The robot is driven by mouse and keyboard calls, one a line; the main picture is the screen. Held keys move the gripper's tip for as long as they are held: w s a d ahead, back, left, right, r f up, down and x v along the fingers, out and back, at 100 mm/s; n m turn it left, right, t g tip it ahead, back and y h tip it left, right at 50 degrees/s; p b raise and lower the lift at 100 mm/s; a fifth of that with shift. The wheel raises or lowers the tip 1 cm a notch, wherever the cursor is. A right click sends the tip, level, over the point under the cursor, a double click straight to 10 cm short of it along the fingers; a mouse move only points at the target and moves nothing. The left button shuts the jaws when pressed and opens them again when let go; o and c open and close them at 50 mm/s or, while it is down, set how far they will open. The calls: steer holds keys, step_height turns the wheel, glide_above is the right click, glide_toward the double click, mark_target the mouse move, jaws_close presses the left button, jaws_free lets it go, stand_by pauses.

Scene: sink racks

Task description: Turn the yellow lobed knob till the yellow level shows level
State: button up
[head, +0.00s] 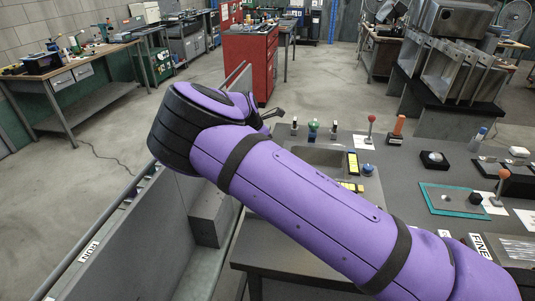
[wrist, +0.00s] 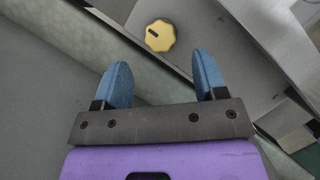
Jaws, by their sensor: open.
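The yellow lobed knob (wrist: 162,36) shows in the wrist view near the top middle, on a grey panel. A short dark mark on its face points left. My gripper (wrist: 162,60) is open and empty, with its two blue fingers apart. The knob appears beyond the fingertips, roughly centred between them, and nothing touches it. In the head view my purple arm hides the knob and most of the gripper. A yellow and black piece (head: 352,162) stands on the bench behind my arm; I cannot tell whether it is the level or read its tilt.
A low grey wall (head: 130,235) runs along the left. Open floor lies beyond it.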

steer(key=shift+x, duration=2.6)
steer(key=shift+c, duration=0.4)
steer(key=c, duration=0.8)
steer(key=shift+c, duration=0.2)
steer(key=shift+n, duration=0.3)
steer(key=n+t+y, duration=0.1)
steer(key=n, duration=0.3)
steer(key=shift+s+d, duration=0.1)
steer(key=shift+s+d+n+t+y, duration=0.1)
steer(key=shift+n+t+y, duration=0.25)
steer(key=shift+n, duration=0.7)
steer(key=shift+n+t+y, duration=0.25)
steer(key=shift+n+y, duration=0.1)
steer(key=shift+n, duration=0.7)
